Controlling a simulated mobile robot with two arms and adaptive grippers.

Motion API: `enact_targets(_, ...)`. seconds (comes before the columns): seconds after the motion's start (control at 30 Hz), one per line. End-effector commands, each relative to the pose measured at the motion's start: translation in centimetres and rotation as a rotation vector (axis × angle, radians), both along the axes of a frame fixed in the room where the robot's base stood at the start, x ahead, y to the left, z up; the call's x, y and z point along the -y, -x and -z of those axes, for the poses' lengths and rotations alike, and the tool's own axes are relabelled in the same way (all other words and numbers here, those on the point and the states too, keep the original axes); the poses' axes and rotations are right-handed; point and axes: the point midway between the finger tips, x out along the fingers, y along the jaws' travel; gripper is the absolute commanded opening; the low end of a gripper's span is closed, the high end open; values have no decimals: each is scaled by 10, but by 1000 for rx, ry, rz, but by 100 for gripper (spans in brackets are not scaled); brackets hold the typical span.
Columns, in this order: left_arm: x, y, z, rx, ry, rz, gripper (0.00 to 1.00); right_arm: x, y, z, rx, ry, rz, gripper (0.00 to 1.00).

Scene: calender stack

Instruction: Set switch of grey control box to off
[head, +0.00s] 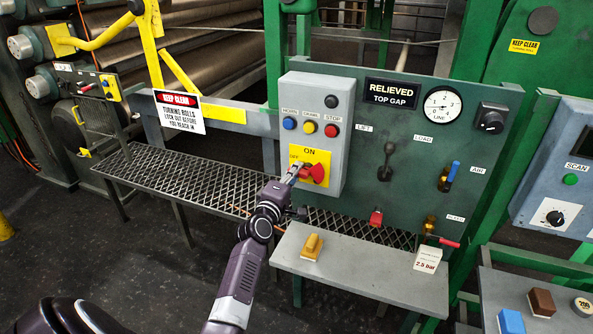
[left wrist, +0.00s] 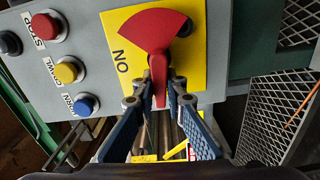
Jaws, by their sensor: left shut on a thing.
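The grey control box (head: 298,100) stands upright on the green panel, with a yellow plate (head: 323,154) low on its front. On the plate sits a red rotary switch (head: 318,174) with a fan-shaped wide end. ON is printed above the switch, and small lettering that looks like OFF is at the plate's left. The switch's narrow handle points left. My left gripper (head: 297,172) is shut on it. In the left wrist view, the red switch (left wrist: 152,28) has its handle between the fingertips of my left gripper (left wrist: 160,101). My right gripper is out of view.
Blue, yellow and red buttons (head: 309,127) sit above the plate, with a black knob higher. To the right are the LIFT lever (head: 386,160) and a gauge (head: 443,105). Below is a grey shelf (head: 370,270) with a yellow block (head: 312,246). A mesh walkway (head: 190,180) runs left.

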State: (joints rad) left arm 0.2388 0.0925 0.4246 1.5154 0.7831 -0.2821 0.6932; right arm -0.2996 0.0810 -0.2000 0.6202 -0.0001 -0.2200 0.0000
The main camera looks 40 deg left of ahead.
Motion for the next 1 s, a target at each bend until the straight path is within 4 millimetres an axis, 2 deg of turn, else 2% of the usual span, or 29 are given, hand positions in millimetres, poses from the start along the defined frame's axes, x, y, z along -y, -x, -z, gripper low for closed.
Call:
enact_targets(0.3, 0, 0, 3, 22, 99, 0, 0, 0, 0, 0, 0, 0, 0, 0)
enact_targets(0.8, 0, 0, 4, 25, 112, 0, 0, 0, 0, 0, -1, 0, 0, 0)
enact_targets(0.83, 0, 0, 4, 25, 112, 0, 14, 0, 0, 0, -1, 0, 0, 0)
enact_targets(0.97, 0, 0, 4, 25, 111, 0, 29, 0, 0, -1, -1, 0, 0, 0)
enact_targets(1.0, 0, 0, 4, 25, 111, 0, 29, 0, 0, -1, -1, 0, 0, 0)
